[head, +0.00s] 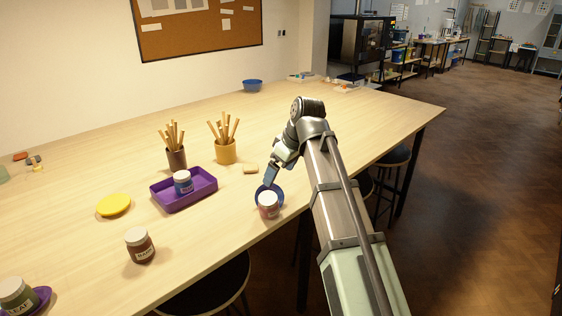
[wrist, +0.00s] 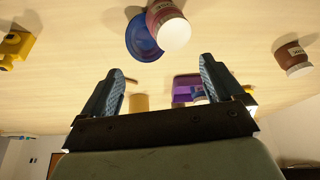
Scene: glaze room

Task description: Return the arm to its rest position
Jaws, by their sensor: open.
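My arm reaches over the front edge of the wooden table (head: 330,115) in the head view. My gripper (head: 270,178) points down just behind a jar with a white lid (head: 268,205). In the wrist view my gripper (wrist: 165,85) has its two blue fingers wide apart with nothing between them. The reddish jar (wrist: 168,22) shows beyond the fingertips. It is on or against a round blue dish (wrist: 140,40); I cannot tell whether it stands fully on it. The gripper appears apart from the jar.
A purple tray (head: 205,192) holds a blue jar (head: 183,182). Cups of sticks (head: 176,158) (head: 225,150), a yellow disc (head: 114,205), a brown jar (head: 140,245) and a green jar (head: 15,295) stand left. A blue bowl (head: 252,85) is at the back.

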